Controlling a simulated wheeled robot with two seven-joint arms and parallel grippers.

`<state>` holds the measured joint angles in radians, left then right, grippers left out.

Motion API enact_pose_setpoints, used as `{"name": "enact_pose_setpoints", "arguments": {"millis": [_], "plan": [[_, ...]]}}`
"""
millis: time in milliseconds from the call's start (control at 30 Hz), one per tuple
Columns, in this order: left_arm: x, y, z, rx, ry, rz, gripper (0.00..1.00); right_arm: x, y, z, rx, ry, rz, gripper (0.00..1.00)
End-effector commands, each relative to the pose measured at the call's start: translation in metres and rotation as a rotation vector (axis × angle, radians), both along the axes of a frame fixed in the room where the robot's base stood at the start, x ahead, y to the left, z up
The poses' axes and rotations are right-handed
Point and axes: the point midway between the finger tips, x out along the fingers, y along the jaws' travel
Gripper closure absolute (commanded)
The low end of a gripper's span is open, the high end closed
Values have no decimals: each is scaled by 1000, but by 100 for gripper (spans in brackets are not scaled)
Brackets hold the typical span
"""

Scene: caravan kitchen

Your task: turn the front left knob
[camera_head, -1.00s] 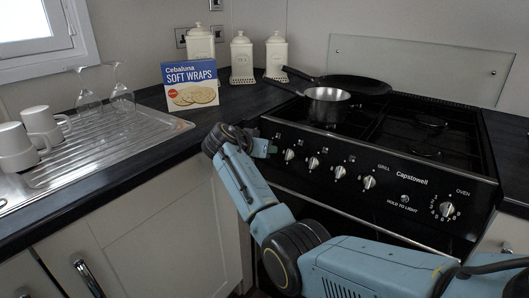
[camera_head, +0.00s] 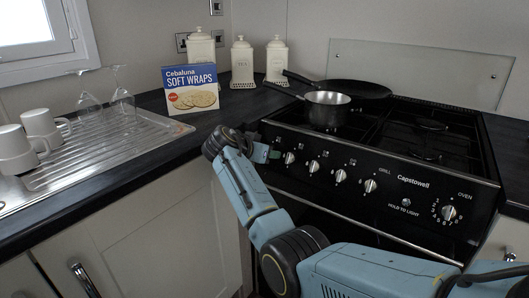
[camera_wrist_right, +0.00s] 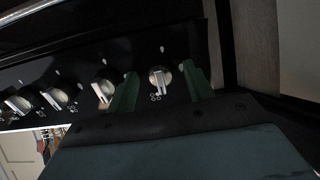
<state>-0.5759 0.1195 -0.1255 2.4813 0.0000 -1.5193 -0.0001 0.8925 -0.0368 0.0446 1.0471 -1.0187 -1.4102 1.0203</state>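A row of silver knobs sits on the black front panel of the cooker (camera_head: 420,182). In the right wrist view one silver knob (camera_wrist_right: 160,78), at the end of the row beside the panel's edge, stands between the two green fingers of my right gripper (camera_wrist_right: 160,88). The fingers are apart, one on each side; contact cannot be made out. In the head view my right gripper (camera_head: 268,153) is at the left end of the panel and hides what is behind it. The nearest knob (camera_head: 289,158) visible beside it is free. My left gripper is not in view.
A saucepan (camera_head: 327,108) and a frying pan (camera_head: 355,88) stand on the hob. A soft wraps box (camera_head: 191,90), white canisters (camera_head: 242,62), glasses (camera_head: 122,92) and mugs (camera_head: 42,122) stand to the left. An oven knob (camera_head: 449,212) is at the right.

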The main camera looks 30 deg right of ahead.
Motion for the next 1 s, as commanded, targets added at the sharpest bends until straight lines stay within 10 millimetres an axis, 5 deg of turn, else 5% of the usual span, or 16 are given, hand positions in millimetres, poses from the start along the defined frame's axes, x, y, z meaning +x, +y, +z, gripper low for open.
{"name": "enact_pose_setpoints", "arguments": {"millis": [367, 1000], "plan": [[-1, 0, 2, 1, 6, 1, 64, -3, 9, 6, 0, -1, 2, 48], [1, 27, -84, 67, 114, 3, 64, -42, 103, 60, 1, 1, 1, 48]]}}
